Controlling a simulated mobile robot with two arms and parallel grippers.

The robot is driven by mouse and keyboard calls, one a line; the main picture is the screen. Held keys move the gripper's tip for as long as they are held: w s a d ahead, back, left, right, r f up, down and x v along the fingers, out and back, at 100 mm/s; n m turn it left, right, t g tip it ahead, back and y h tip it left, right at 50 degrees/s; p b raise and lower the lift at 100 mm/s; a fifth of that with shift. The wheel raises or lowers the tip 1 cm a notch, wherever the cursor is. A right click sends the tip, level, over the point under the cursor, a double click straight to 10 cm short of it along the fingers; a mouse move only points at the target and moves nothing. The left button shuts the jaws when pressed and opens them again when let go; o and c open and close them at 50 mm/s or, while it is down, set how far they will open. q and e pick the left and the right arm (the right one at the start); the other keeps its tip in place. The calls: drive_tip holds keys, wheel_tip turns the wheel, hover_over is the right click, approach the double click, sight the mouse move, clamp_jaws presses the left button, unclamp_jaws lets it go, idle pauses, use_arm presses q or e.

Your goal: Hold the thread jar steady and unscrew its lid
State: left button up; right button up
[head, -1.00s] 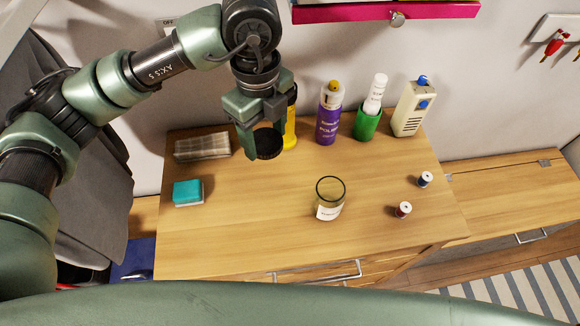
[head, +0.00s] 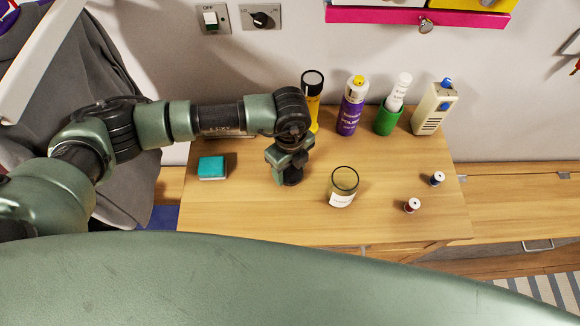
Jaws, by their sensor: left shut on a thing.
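The thread jar (head: 341,199) is a clear glass jar with a white label. It stands upright on the wooden top, and its mouth is open with no lid on it. My left gripper (head: 291,172) is shut on the round black lid (head: 292,180), to the left of the jar and apart from it. The lid is low over the wooden top; I cannot tell whether it touches. The gripper hides part of the lid. My right gripper is not in view.
Two thread spools (head: 437,179) (head: 411,205) stand right of the jar on the cabinet top (head: 310,222). A teal sponge (head: 212,168) lies at left.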

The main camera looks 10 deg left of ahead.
use_arm(q)
drive_tip(key=shift+f, duration=0.5)
drive_tip(key=shift+f, duration=0.1)
drive_tip(key=o, duration=1.5)
drive_tip(key=shift+o, duration=0.2)
